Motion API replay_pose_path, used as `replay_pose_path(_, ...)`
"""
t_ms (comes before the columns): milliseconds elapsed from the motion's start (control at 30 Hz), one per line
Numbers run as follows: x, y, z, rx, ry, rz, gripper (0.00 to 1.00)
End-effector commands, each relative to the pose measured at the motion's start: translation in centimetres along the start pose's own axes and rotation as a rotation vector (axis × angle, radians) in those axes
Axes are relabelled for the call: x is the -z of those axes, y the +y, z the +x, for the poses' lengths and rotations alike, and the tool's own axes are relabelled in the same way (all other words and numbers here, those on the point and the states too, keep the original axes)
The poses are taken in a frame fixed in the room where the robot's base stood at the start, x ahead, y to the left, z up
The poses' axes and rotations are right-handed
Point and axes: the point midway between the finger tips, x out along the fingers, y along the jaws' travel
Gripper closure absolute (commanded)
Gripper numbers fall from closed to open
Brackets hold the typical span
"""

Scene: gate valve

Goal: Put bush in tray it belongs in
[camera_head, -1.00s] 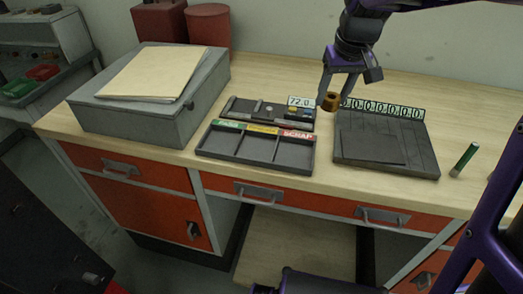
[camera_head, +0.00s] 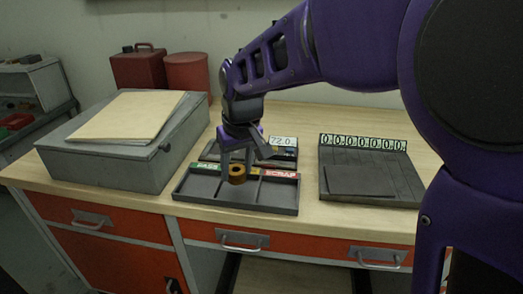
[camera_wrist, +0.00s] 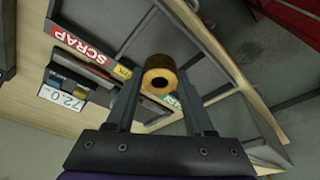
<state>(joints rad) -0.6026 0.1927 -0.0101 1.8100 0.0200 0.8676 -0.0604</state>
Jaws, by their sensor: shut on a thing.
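The bush (camera_head: 237,174) is a short brown-gold ring with a hole through it. My gripper (camera_head: 237,168) is shut on it, one finger on each side; the wrist view shows the bush (camera_wrist: 163,76) between the fingertips. The dark grey three-part tray (camera_head: 275,207) has a green label (camera_head: 209,167) at left, a red SCRAP label (camera_head: 281,173) at right and a mostly hidden yellow label between. In the head view the bush overlaps the middle compartment near its label strip. I cannot tell its height above the floor of the tray.
Behind the tray stands a gauge board with a 72.0 display (camera_head: 283,141). A dark plate stand with a digit row (camera_head: 363,142) is at right. A grey box (camera_head: 110,150) with folders is at left. Red cans (camera_head: 188,80) stand behind. Bare bench lies between tray and stand.

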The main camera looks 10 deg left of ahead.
Motion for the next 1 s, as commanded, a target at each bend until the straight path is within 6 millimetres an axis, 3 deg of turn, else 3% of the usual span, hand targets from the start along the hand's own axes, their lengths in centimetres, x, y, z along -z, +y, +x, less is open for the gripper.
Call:
replay_pose_path(233, -0.9, 0.0, 3.2, 0.000, -0.001, 0.000, 1.00)
replay_pose_path(600, -1.0, 0.1, 3.6, 0.000, 0.001, 0.000, 1.00)
replay_pose_path(633, -1.1, 0.0, 3.7, 0.000, -0.001, 0.000, 0.45)
replay_pose_path(800, -1.0, 0.0, 3.6, 0.000, -0.001, 0.000, 0.17)
replay_pose_path(1000, -1.0, 0.0, 3.6, 0.000, -0.001, 0.000, 0.17)
